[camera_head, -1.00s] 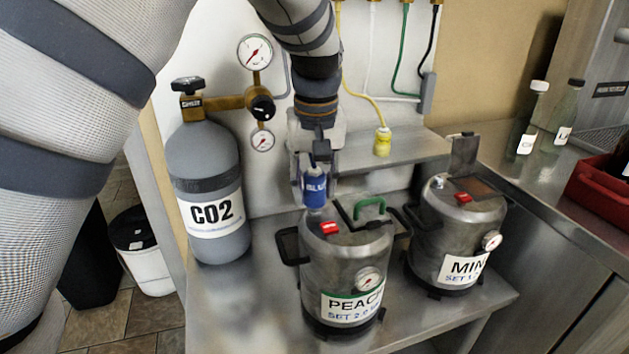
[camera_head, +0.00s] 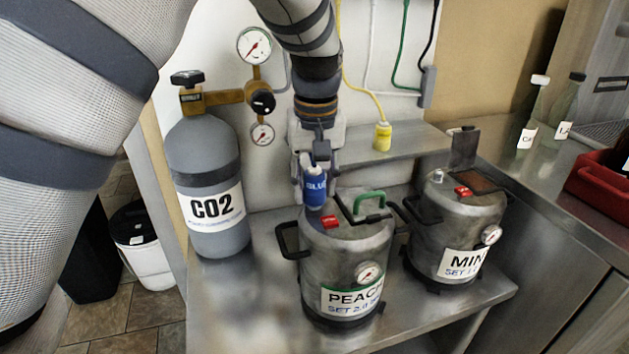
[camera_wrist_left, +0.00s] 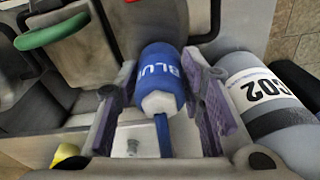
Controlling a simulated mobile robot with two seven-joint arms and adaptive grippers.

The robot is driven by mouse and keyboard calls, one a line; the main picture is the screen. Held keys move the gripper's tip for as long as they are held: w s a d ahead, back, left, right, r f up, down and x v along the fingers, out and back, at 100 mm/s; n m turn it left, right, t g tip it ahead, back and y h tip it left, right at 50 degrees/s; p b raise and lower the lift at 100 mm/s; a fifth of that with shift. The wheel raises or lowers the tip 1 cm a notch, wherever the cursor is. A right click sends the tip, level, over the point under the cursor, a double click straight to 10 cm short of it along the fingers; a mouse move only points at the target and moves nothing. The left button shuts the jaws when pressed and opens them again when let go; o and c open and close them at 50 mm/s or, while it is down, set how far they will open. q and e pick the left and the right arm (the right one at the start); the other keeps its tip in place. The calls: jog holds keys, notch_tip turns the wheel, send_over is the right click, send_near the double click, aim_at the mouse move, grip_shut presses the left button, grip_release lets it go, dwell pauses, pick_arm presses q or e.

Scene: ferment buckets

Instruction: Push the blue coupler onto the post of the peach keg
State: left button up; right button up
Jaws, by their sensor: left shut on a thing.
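The blue coupler (camera_head: 315,188), labelled BLUE, is held roughly upright over the back left of the lid of the peach keg (camera_head: 344,245). My left gripper (camera_head: 315,172) is shut on it. In the left wrist view the coupler (camera_wrist_left: 163,78) sits between the two finger pads, with a blue hose running from its pale hexagonal end. Its lower end is at or just above the keg's lid, behind the red tab. The post is hidden under the coupler, so I cannot tell whether it is seated. My right gripper is not in view.
The mint keg (camera_head: 457,225) stands close on the right and the CO2 cylinder (camera_head: 205,180) on the left. A green handle (camera_head: 370,203) rises from the peach keg's lid. The steel table (camera_head: 255,315) is clear at front left.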

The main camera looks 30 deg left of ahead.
pick_arm(q)
jog(key=shift+f, duration=0.75)
dwell(1.2)
jog(key=o, duration=1.4)
jog(key=o, duration=0.6)
jog(key=shift+r, duration=3.8)
